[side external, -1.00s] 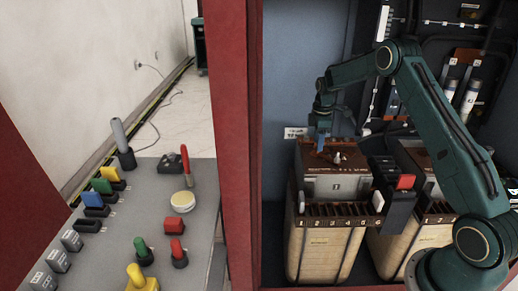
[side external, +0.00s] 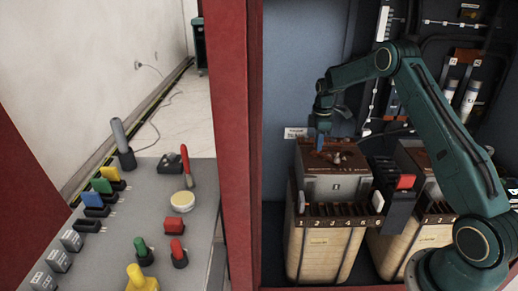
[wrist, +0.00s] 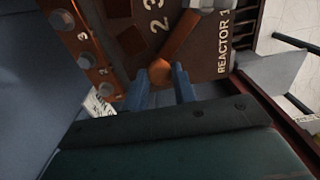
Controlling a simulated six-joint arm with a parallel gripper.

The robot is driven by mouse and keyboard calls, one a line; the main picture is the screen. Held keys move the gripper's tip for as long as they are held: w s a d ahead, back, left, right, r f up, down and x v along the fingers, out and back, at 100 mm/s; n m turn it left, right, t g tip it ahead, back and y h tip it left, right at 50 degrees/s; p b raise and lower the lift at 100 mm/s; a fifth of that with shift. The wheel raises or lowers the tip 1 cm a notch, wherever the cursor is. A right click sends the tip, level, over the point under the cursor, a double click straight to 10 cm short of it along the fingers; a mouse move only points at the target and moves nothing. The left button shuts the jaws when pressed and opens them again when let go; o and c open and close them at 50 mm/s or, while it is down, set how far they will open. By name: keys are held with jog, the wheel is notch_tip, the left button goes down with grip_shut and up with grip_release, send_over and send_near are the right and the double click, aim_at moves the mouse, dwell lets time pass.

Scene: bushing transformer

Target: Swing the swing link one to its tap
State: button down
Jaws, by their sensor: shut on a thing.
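My gripper (wrist: 161,86) has its two blue fingers closed around the round orange end of a copper-coloured swing link (wrist: 180,37). The link runs up and right to a grey pivot bolt at the top edge. On the left, an orange strip (wrist: 87,48) carries several grey bolts with white numbers, including 3 and 2; the held end is to its right, apart from it. In the side view my gripper (side external: 321,139) points down at the brown top of the left transformer (side external: 334,186). The link is too small there to tell its angle.
A brown plate (wrist: 220,52) reads "REACTOR 1". A numbered slotted rack (side external: 340,210) fronts the transformer, and a block with a red top (side external: 405,182) stands to its right. The red cabinet frame (side external: 235,150) separates this from a grey control desk (side external: 150,235).

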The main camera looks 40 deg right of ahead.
jog(key=shift+d, duration=0.15)
jog(key=shift+s+d+m, duration=0.1)
jog(key=shift+d+m, duration=0.7)
jog(key=shift+m, duration=0.4)
jog(key=shift+s+d+m, duration=0.2)
jog(key=shift+d+m, duration=0.25)
jog(key=shift+m, duration=0.15)
jog(key=shift+s+d+m, duration=0.15)
jog(key=shift+d+m, duration=0.3)
jog(key=shift+m, duration=0.15)
jog(key=s+d+m, duration=0.1)
jog(key=m, duration=0.1)
jog(key=s+d+m, duration=0.1)
jog(key=m, duration=0.1)
jog(key=shift+d+m, duration=0.3)
jog(key=shift+d, duration=0.05)
jog(key=s+m, duration=0.1)
jog(key=s+d+m, duration=0.1)
jog(key=m, duration=0.1)
jog(key=s+m, duration=0.1)
jog(key=shift+d+m, duration=0.3)
jog(key=shift+d, duration=0.05)
jog(key=shift+s+d+m, duration=0.2)
jog(key=shift+s+m, duration=1.15)
jog(key=shift+m, duration=0.65)
jog(key=c, duration=1.1)
grip_release()
jog(key=shift+c, duration=0.2)
